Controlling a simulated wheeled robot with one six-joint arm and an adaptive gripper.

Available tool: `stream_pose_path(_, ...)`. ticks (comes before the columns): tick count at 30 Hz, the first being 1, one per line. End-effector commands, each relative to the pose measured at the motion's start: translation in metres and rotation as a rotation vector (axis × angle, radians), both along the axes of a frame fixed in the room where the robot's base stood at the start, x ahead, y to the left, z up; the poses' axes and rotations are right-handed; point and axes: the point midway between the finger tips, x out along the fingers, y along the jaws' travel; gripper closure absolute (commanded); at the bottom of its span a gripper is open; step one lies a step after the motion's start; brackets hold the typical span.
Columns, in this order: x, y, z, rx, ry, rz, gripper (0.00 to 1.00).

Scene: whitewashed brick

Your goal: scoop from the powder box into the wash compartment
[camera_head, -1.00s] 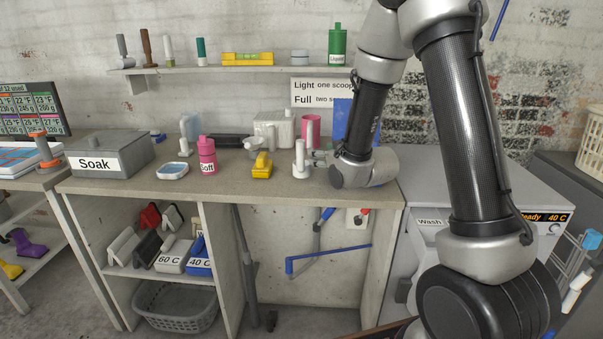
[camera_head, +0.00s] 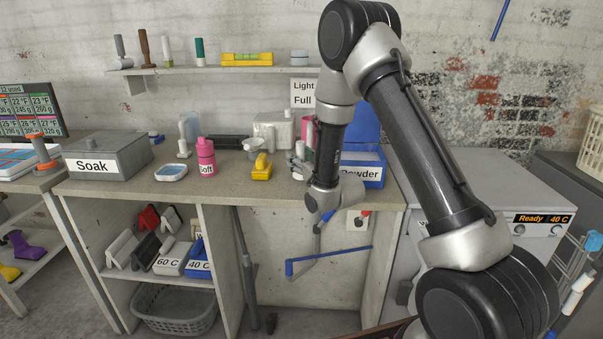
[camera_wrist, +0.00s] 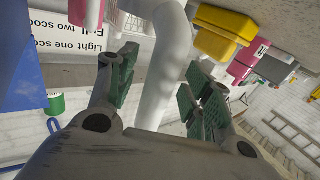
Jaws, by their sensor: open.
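The blue powder box (camera_head: 362,172), labelled Powder, stands at the right end of the bench with its blue lid (camera_head: 366,125) raised; its inside is hidden. A white upright handle (camera_head: 299,150), which looks like the scoop's, stands left of the box. In the wrist view the white handle (camera_wrist: 168,50) passes between my green-padded fingers. My gripper (camera_wrist: 160,85) is open around it, with gaps showing at both pads. In the head view my gripper (camera_head: 303,164) is low beside the handle, partly hidden by my wrist. The wash compartment is hidden behind my arm.
The washing machine (camera_head: 545,225) at right shows Ready 40 C. A yellow object (camera_head: 261,168), a pink Soft bottle (camera_head: 206,156) and a funnel (camera_head: 253,147) stand left of the handle. A sign (camera_head: 302,94) on the wall reads Light and Full. The front bench edge is clear.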

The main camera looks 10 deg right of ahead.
Motion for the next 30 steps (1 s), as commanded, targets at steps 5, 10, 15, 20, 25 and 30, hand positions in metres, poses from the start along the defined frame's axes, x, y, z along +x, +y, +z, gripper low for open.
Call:
stream_pose_path(5, 0.002, 0.001, 0.0, 0.0, 0.0, 0.0, 0.5)
stream_pose_path(10, 0.002, 0.0, 0.0, 0.0, 0.0, 0.0, 0.68)
stream_pose_path(15, 0.002, 0.0, 0.0, 0.0, 0.0, 0.0, 0.99)
stream_pose_path(20, 0.002, 0.0, 0.001, 0.0, -0.001, 0.0, 1.0)
stream_pose_path(25, 0.002, 0.0, 0.003, 0.001, -0.002, 0.0, 1.0)
stream_pose_path(30, 0.002, 0.0, 0.02, 0.001, -0.004, 0.0, 1.0)
